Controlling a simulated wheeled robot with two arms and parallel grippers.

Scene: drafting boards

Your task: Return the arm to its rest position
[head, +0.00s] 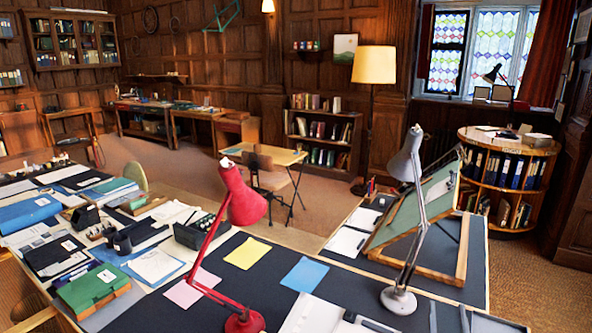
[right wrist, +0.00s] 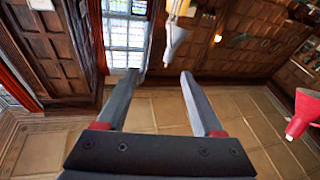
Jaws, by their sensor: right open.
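My right gripper (right wrist: 161,76) is open in the right wrist view, its two grey fingers apart with nothing between them. The fingers point out over the room, clear of any surface. In the head view the right gripper (head: 449,312) shows only in part at the bottom edge, over the dark desk mat right of the grey lamp's base. My left gripper is not in the head view.
A red desk lamp (head: 240,205) and a grey desk lamp (head: 408,225) stand on the near desk. A tilted green drafting board (head: 410,212) is beside the grey lamp. Papers, folders and boxes crowd the left. Open floor (head: 165,165) lies beyond.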

